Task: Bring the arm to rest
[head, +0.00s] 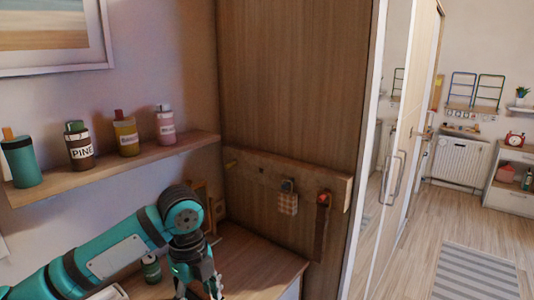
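My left arm (112,250), teal and black, comes in from the lower left and bends down at a dark wrist. Its gripper (198,284) points down over the wooden desk top at the bottom edge. The finger parts look spread, but the tips are too low in the picture to tell if they are open or shut. I see nothing held in it. My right arm and gripper are out of view.
A wall shelf (120,168) holds several bottles above my arm. A small dark green jar (151,268) stands just behind the arm on the desk (255,265). A hook board (255,178) with hanging items is behind. Open floor (440,225) lies at right beside a striped rug (475,275).

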